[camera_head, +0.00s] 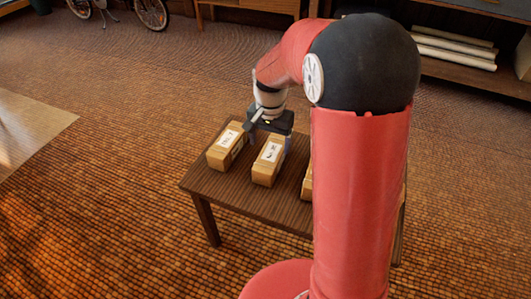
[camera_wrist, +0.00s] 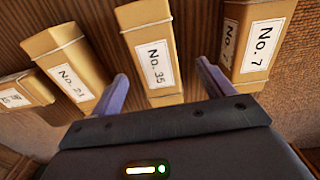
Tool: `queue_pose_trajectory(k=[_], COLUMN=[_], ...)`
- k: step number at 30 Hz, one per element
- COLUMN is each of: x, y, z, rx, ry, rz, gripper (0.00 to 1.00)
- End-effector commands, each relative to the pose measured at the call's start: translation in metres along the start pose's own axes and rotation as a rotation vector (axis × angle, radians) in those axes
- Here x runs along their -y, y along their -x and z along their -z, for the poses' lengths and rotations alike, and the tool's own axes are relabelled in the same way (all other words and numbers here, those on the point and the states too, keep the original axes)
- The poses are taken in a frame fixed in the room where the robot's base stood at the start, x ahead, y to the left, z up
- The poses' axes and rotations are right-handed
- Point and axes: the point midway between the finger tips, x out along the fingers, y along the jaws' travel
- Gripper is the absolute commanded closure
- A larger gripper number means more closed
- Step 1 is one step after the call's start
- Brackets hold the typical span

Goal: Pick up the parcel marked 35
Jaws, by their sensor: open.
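The parcel marked 35 (camera_wrist: 153,50) is a tan box with a white "No. 35" label, in the upper middle of the wrist view. My gripper (camera_wrist: 163,76) is open, with one finger towards each side of this parcel and nothing held. In the head view my gripper (camera_head: 270,138) is over the far end of the middle visible parcel (camera_head: 268,165), which appears to be the same one. I cannot tell the exact height of the fingertips or whether they touch it.
Parcel 7 (camera_wrist: 257,40) is close on the right and parcel 21 (camera_wrist: 68,70) on the left in the wrist view. Another parcel (camera_wrist: 22,93) lies farther left, its label unreadable. All are on a small dark wooden table (camera_head: 236,190). My arm hides the table's right part.

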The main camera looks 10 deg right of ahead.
Motion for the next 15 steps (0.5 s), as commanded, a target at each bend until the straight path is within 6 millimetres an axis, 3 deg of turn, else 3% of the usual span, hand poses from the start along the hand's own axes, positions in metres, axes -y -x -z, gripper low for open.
queue_pose_trajectory(k=[15], x=[-0.004], y=[-0.067], z=[0.004], rx=[0.001], ry=[0.002], rz=[-0.001], gripper=[0.20])
